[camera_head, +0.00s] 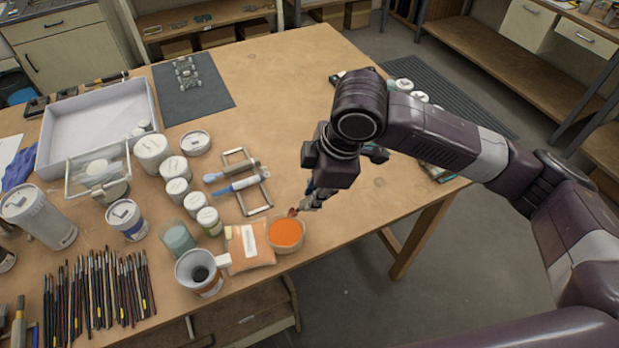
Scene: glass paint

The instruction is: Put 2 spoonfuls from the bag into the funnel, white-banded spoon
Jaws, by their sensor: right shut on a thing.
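The bag (247,248) is orange with a white label and lies near the table's front edge. A round opening of orange powder (286,233) adjoins its right side; I cannot tell if this is the bag's mouth or a separate bowl. The funnel (201,277) is whitish with a dark hole and stands left of the bag. My right gripper (312,198) is shut on a thin tool, likely a spoon, whose reddish-orange tip (292,212) is at the powder's upper edge. Its band cannot be made out. My left gripper is not in view.
Two blue-handled tools (238,184) lie on a metal rack (260,209) beyond the bag. Several white jars (152,153) and a teal jar (178,239) stand to the left. Many brushes (95,290) are at front left. A grey tray (92,110) is behind.

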